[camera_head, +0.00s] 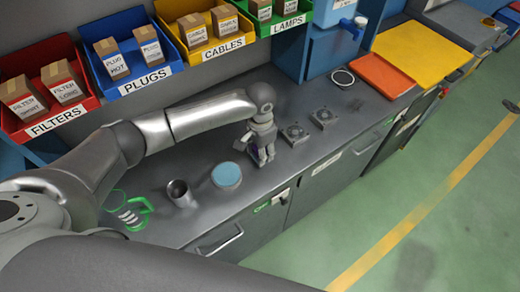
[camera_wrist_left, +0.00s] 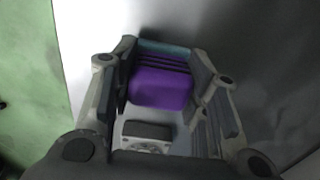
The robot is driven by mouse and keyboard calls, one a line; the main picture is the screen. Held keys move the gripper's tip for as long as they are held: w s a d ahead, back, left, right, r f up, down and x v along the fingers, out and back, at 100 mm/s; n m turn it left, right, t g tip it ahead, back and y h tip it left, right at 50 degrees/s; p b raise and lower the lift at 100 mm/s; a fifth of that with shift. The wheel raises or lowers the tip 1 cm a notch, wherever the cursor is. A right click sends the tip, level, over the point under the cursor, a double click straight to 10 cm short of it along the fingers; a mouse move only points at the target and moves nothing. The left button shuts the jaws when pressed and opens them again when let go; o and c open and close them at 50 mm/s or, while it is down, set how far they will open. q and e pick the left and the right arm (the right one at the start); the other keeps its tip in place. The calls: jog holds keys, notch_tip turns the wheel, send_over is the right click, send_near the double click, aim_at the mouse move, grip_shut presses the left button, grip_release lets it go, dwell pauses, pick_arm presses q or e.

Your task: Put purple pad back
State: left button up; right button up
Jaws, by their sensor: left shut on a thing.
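The purple pad (camera_wrist_left: 160,88) is a block with dark slots along its far side. It sits between the two fingers of my left gripper (camera_wrist_left: 165,85) in the left wrist view, and the gripper is shut on it. In the head view my left gripper (camera_head: 262,155) points down just above the grey worktop (camera_head: 240,112), with only a small dark purple bit of the pad showing. Whether the pad touches the worktop is hard to tell. My right gripper is not in view.
Right of the gripper lie square fan-like parts (camera_head: 295,133). Left of it stand a light-blue round pad (camera_head: 226,174), a metal cup (camera_head: 179,192) and a green-handled item (camera_head: 130,215). Labelled bins, including the yellow cables bin (camera_head: 221,48), line the back.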

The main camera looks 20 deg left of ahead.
pick_arm(q)
jog(key=shift+f, duration=0.15)
jog(key=o, duration=1.1)
notch_tip(320, 180, up, 12)
jog(key=shift+r+b, duration=0.2)
jog(key=shift+b, duration=0.95)
